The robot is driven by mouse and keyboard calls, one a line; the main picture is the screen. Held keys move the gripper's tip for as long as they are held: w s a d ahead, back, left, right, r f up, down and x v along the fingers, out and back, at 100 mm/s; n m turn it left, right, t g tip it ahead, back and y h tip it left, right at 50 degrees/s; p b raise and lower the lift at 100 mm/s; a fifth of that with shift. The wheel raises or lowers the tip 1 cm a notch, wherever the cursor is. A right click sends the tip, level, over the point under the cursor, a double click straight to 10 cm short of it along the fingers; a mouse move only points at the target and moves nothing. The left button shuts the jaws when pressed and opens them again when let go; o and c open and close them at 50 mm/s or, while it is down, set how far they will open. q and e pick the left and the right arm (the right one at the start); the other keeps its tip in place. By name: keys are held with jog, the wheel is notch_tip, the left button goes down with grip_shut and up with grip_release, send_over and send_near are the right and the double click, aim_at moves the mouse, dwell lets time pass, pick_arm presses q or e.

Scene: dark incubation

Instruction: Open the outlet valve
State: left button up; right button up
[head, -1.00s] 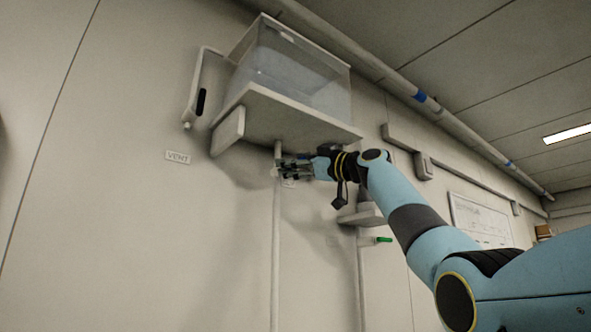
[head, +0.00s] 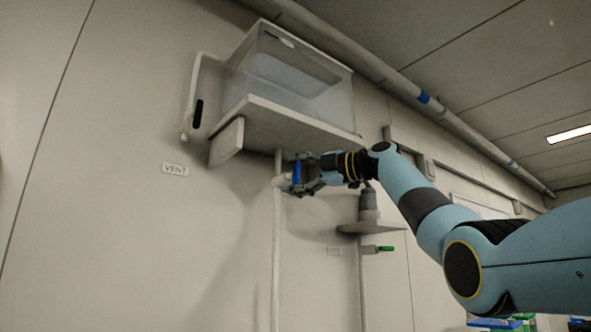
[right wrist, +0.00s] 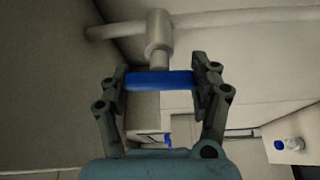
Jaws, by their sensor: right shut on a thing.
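The outlet valve (right wrist: 158,38) is a pale fitting on the pipe below the clear tank (head: 290,75). Its blue handle (head: 297,172) shows just under the tank's shelf, upright in the head view. In the right wrist view the blue handle (right wrist: 158,80) lies across the picture between both fingers. My right gripper (head: 295,176) is shut on this handle, with a finger at each end (right wrist: 160,78). The left gripper is out of view.
A green-handled valve (head: 385,248) sits lower right, below a small shelf (head: 370,228) bearing a grey object (head: 368,203). A VENT label (head: 175,169) is on the wall, left of the vertical pipe (head: 277,260).

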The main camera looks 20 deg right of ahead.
jog(key=shift+f+n+p, duration=0.1)
jog(key=shift+n+p, duration=0.2)
jog(key=shift+n, duration=0.2)
jog(key=o, duration=1.2)
jog(key=shift+c, duration=0.2)
jog(key=v, duration=1.2)
jog(key=shift+r, duration=0.25)
